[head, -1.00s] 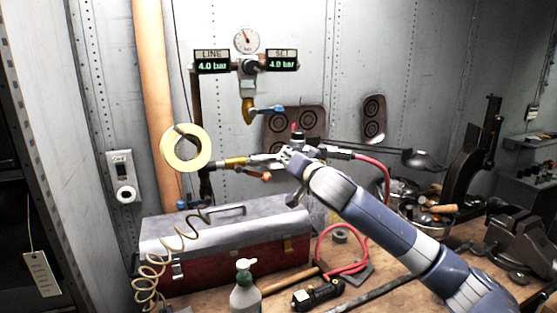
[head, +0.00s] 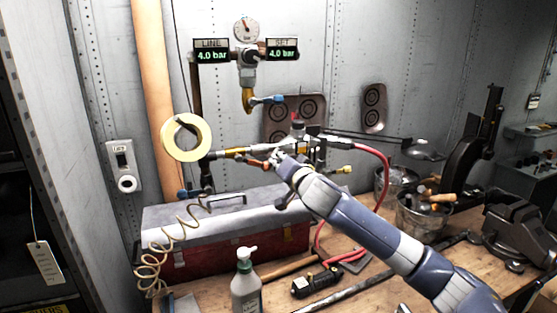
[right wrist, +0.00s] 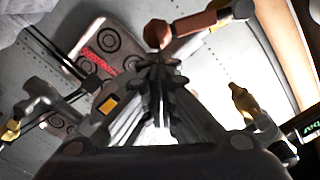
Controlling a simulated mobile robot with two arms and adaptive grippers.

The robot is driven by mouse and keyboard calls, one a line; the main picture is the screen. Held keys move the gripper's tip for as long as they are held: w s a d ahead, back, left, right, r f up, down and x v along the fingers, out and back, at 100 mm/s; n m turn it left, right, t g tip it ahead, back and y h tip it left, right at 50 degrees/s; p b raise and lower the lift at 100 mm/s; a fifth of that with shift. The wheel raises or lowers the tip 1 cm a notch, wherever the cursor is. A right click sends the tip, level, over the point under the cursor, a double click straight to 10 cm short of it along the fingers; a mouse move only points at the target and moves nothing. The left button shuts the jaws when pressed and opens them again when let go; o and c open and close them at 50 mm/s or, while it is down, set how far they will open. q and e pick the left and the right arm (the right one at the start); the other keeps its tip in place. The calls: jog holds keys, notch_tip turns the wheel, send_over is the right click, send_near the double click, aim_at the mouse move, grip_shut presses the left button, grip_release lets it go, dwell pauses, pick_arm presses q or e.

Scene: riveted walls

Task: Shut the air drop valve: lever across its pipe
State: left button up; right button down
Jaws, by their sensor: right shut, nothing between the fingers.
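A valve with an orange lever (head: 254,162) sits on the horizontal brass-and-grey pipe run (head: 235,152) in the head view. The lever slants slightly down to the right, close along that run rather than across it. My right gripper (head: 275,160) is shut and empty, with its tips beside the lever's free end. In the right wrist view the closed fingertips (right wrist: 159,62) are just short of the reddish lever's rounded end (right wrist: 157,34); I cannot tell whether they touch. My left gripper is not in view.
A yellow ring (head: 186,138) hangs left of the valve. A red toolbox with a grey lid (head: 165,222) stands below, beside a pump bottle (head: 246,288). A red hose (head: 386,185) hangs right of my gripper. Metal buckets (head: 425,215) and a vise (head: 520,230) are at right.

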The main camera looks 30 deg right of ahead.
jog(key=shift+f+m+b, duration=0.3)
jog(key=shift+f+b, duration=0.05)
jog(key=shift+f, duration=0.05)
jog(key=w+a+f+m+b, duration=0.1)
jog(key=a+f+m+b, duration=0.2)
jog(key=a+f+m, duration=0.2)
jog(key=shift+w+a+f+m+t, duration=0.3)
jog(key=shift+f+m, duration=1.25)
jog(key=shift+m, duration=1.75)
jog(key=shift+s, duration=0.1)
